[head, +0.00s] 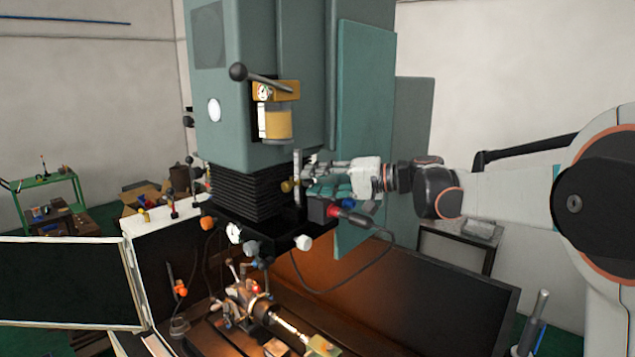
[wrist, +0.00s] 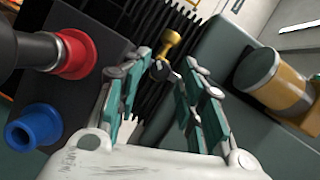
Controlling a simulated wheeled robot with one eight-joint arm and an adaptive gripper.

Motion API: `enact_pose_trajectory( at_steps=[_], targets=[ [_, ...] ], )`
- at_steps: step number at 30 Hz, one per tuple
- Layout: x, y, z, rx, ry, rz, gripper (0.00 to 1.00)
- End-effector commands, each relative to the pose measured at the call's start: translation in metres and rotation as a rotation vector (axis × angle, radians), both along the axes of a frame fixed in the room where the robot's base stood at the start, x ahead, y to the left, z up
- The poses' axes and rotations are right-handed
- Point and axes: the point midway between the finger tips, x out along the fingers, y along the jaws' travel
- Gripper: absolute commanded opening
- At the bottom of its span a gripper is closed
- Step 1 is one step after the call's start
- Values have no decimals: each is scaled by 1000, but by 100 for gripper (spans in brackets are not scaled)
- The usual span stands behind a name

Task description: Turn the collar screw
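A brass knob (wrist: 171,44), which may be the collar screw, sticks out in front of the black bellows in the wrist view. In the head view a small brass knob (head: 288,186) shows at the front of the machine, just left of my gripper (head: 312,172). In the wrist view my gripper (wrist: 167,62) has its teal fingers spread apart, with a visible gap between the tips. The brass knob and a small dark round part below it appear in line with that gap. I cannot tell how far beyond the tips the knob is, and no contact shows.
An amber cup (wrist: 270,82) is on the right. The green machine head (head: 260,80) rises behind, with black bellows (head: 245,192) below. A cable (head: 350,285) hangs underneath.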

Motion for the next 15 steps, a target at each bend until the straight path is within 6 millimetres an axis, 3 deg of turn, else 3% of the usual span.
enact_pose_trajectory(
  at_steps=[8, 15],
  targets=[
    [-3, -7, 0, -2, 0, 1, 38],
    [-16, -39, 6, -1, 0, -3, 38]
  ],
)
